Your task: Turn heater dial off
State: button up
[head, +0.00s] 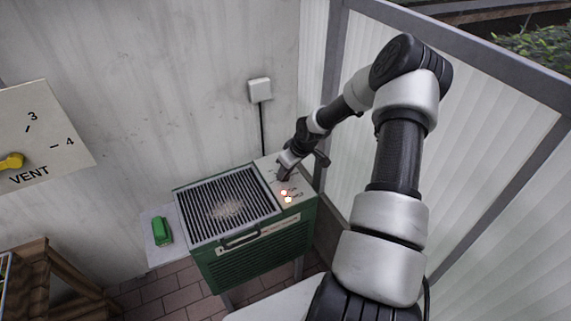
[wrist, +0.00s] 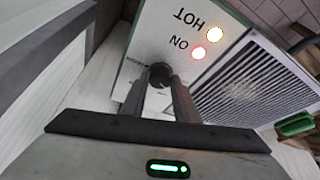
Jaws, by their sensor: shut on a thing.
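The green heater (head: 255,250) stands by the wall, with a dark grille on top and a light control panel (head: 293,203) at its right. The heater dial (wrist: 159,72) is a dark round knob on this panel in the wrist view. My gripper (wrist: 163,80) is shut on the dial, a finger on each side of it. In the head view my gripper (head: 284,176) reaches down to the panel and hides the dial. The dial's pointer direction cannot be told.
A green object (head: 162,230) lies on a side shelf (head: 157,254) left of the heater. A VENT panel (head: 45,135) with a yellow knob is at far left, above a wooden rack (head: 50,280). A wall socket (head: 259,90) has a cord running down. A ribbed, framed wall stands close on the right.

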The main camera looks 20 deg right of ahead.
jog(key=n, duration=0.1)
jog(key=n+y, duration=0.1)
jog(key=shift+d+n, duration=0.2)
jog(key=shift+n, duration=0.1)
jog(key=shift+w+n+g+y, duration=0.1)
jog(key=shift+n+g+y, duration=0.35)
jog(key=shift+n, duration=0.75)
jog(key=o, duration=1.1)
jog(key=shift+c, duration=0.2)
jog(key=v, duration=1.7)
jog(key=shift+r+p, duration=0.3)
jog(key=shift+p, duration=0.1)
jog(key=shift+w, duration=0.15)
